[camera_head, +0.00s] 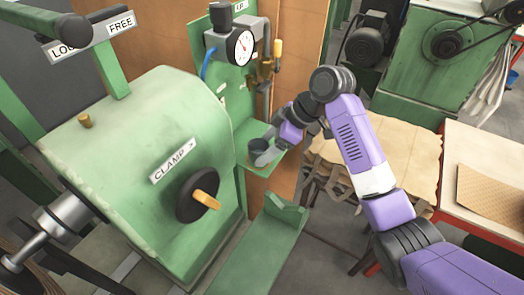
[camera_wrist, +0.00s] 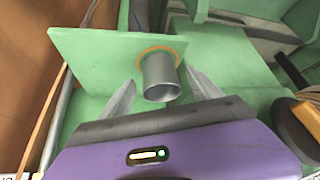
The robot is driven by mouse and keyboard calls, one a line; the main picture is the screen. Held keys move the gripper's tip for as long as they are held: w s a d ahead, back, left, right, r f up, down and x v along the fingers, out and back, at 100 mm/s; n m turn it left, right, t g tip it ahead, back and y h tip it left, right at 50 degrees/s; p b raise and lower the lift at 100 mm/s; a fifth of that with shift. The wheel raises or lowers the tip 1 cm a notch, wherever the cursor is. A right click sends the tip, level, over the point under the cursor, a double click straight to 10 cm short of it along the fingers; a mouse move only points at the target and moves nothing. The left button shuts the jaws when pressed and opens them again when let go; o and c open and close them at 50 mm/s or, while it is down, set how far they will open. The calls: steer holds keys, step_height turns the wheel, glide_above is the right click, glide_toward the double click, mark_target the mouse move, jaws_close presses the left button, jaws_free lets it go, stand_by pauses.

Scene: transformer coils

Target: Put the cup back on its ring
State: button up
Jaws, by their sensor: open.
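The cup (camera_wrist: 161,80) is a grey, open-topped cylinder with its mouth towards the wrist camera. Its far end meets a tan ring (camera_wrist: 174,51) on a green shelf plate (camera_wrist: 85,48). The ring's arc shows around the cup's base; the near side is hidden by the cup. In the head view the cup (camera_head: 257,145) looks dark and upright on the small green shelf (camera_head: 270,168). My gripper (camera_wrist: 160,78) is open, with one finger on each side of the cup and gaps visible. In the head view my gripper (camera_head: 264,156) is at the shelf, partly over the cup.
A pressure gauge (camera_head: 240,47) and pipework are mounted on the green panel above the shelf. A large green machine with a black knob (camera_head: 198,195) stands to the left. A worktable (camera_head: 485,190) is at the right. A green channel (camera_head: 262,245) lies below the shelf.

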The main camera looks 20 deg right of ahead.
steer(key=b+v, duration=0.1)
steer(key=v, duration=0.8)
steer(key=shift+r, duration=0.2)
steer(key=shift+s+d, duration=0.15)
steer(key=shift+s, duration=0.05)
